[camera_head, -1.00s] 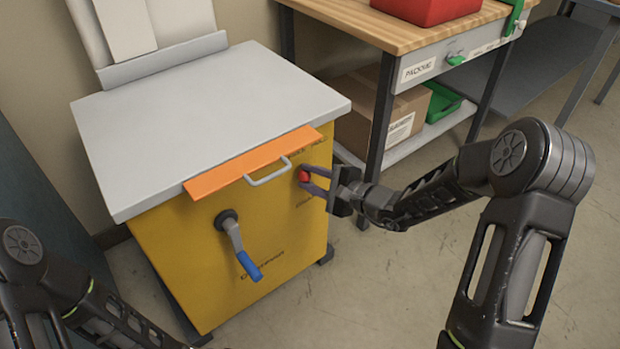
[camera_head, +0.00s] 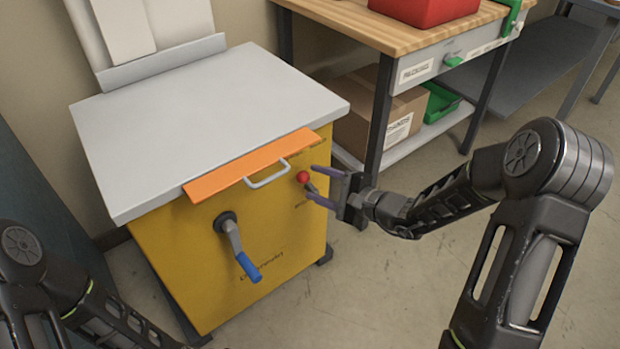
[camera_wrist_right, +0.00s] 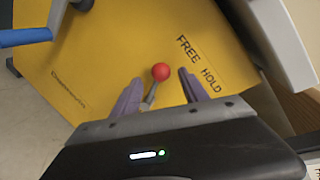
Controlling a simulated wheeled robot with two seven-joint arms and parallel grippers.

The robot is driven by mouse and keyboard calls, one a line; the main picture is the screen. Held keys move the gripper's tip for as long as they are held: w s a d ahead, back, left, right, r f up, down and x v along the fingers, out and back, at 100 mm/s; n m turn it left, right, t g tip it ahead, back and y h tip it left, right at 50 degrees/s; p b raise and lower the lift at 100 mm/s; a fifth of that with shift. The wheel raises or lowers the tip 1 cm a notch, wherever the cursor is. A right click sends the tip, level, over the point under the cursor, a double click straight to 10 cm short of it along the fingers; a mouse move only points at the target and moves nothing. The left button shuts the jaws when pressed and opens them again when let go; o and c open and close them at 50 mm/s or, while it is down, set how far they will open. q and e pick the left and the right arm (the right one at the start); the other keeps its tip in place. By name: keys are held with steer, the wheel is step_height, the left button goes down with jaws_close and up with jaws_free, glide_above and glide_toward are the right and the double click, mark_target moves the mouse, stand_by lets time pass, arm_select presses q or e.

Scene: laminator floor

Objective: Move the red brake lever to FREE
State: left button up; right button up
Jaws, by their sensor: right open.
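The brake lever, a red ball (camera_head: 303,177) on a short grey stalk, sticks out of the front of the yellow cabinet (camera_head: 285,235). In the right wrist view the red ball (camera_wrist_right: 160,72) shows at the tips of my open right gripper (camera_wrist_right: 159,77), in the gap between the fingers and touching neither visibly. The printed word FREE (camera_wrist_right: 187,48) is a little closer to the ball than HOLD (camera_wrist_right: 211,80) in that view. In the head view my right gripper (camera_head: 315,182) is just right of the ball. My left gripper is out of view; only that arm shows.
A blue-handled crank (camera_head: 246,266) hangs on the cabinet front. An orange flap (camera_head: 230,172) with a grey handle (camera_head: 268,174) juts out above the lever. A wooden-topped bench (camera_head: 380,35) with a cardboard box (camera_head: 360,130) stands right of the cabinet.

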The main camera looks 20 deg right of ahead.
steer(key=v, duration=0.4)
steer(key=shift+s+p, duration=0.2)
steer(key=shift+p, duration=0.1)
steer(key=s+a+f+n+g+h, duration=0.3)
steer(key=s+f+n+g, duration=0.25)
steer(key=s+f, duration=0.6)
steer(key=s+a+f+n+g+h, duration=0.45)
steer(key=s+f, duration=0.45)
steer(key=f, duration=0.6)
steer(key=s+a+n+g+y+p, duration=0.1)
steer(key=s+a+n+g+y, duration=0.15)
steer(key=s+a+n, duration=0.35)
step_height(320, 180, up, 24)
steer(key=a+p, duration=0.1)
steer(key=p, duration=2.3)
steer(key=shift+a+t+y, duration=0.25)
steer(key=shift+t+y, duration=0.1)
steer(key=shift+y, duration=0.05)
